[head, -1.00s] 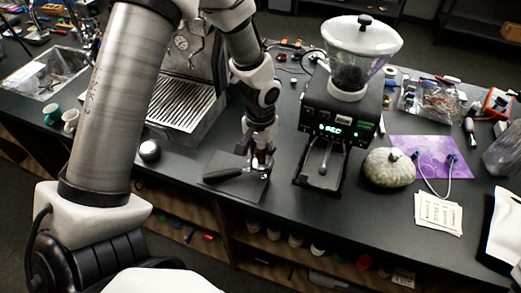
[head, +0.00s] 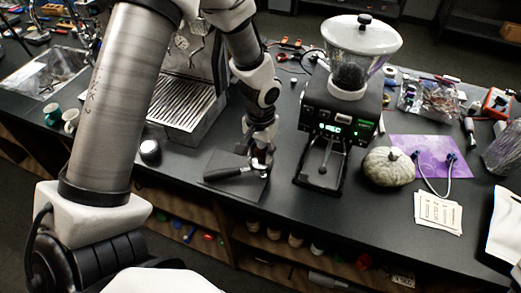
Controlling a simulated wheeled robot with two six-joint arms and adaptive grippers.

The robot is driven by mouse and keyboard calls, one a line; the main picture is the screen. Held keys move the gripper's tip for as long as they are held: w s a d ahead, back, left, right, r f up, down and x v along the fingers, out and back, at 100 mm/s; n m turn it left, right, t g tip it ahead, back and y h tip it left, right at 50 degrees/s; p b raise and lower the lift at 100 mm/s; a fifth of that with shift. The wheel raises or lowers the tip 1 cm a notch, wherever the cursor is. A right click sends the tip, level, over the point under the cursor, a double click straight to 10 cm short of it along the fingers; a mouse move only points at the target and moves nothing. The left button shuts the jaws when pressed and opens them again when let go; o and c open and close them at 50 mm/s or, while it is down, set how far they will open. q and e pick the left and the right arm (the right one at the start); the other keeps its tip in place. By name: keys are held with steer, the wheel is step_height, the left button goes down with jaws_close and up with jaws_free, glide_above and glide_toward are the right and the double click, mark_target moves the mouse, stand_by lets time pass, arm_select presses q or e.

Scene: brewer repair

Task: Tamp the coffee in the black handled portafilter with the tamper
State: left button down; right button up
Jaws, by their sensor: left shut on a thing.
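The black handled portafilter (head: 228,173) lies on a dark mat (head: 246,192) near the counter's front edge, its handle pointing left. My left gripper (head: 260,151) points down over the portafilter's head end. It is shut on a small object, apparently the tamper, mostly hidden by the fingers. A small bright metal part shows below the fingers at the portafilter's head. I cannot tell whether the tamper touches the coffee; the basket's inside is hidden. My right gripper is not in view.
A grinder (head: 338,122) with a clear hopper stands close to the right. An espresso machine (head: 182,103) stands behind left, partly hidden by my arm. A pale pumpkin (head: 388,168) and cards (head: 437,212) lie further right.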

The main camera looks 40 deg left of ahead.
mark_target(260, 146)
arm_select(q)
steer(key=shift+s+f, duration=0.2)
steer(key=shift+w+r+p, duration=0.25)
steer(key=shift+r+p, duration=0.75)
steer(key=shift+r, duration=0.05)
step_height(260, 146, up, 2)
steer(key=shift+r+p, duration=0.1)
steer(key=shift+p, duration=0.65)
steer(key=shift+r+p, duration=1.8)
steer(key=shift+r, duration=0.25)
steer(key=shift+f, duration=0.1)
